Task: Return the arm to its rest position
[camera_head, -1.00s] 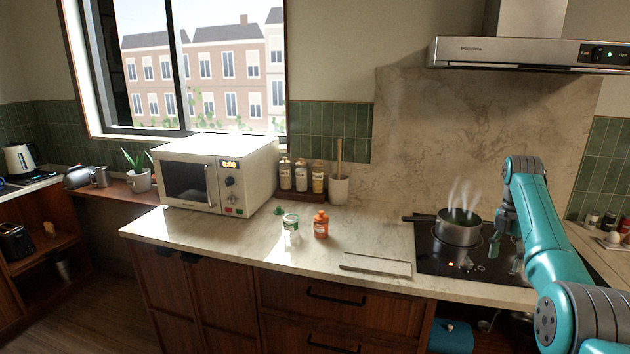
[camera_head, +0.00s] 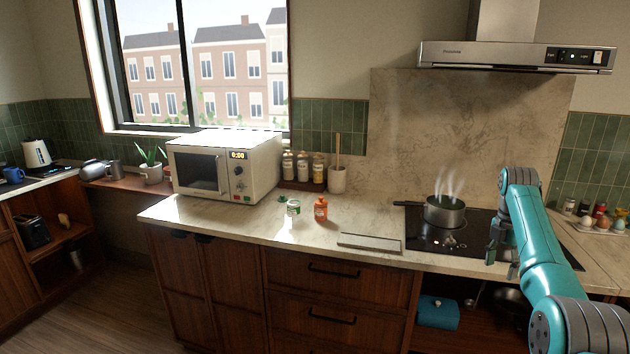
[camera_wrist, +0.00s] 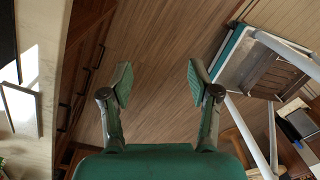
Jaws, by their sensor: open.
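My teal arm (camera_head: 548,250) rises at the right of the head view, bent at an elbow in front of the stove. My gripper (camera_head: 503,262) hangs below the elbow and overlaps the stove's front right in the picture. In the wrist view my gripper (camera_wrist: 160,80) points down at the wooden floor, its two fingers wide apart with nothing between them. The floor lies below it and the counter front is to the left, so it hangs out in front of the counter.
A steaming pot (camera_head: 444,211) stands on the black cooktop (camera_head: 425,238). A green-labelled jar (camera_head: 293,208), orange bottle (camera_head: 320,209) and flat board (camera_head: 370,243) are on the counter. In the wrist view, furniture with pale legs (camera_wrist: 272,140) stands right; the floor (camera_wrist: 155,45) between is clear.

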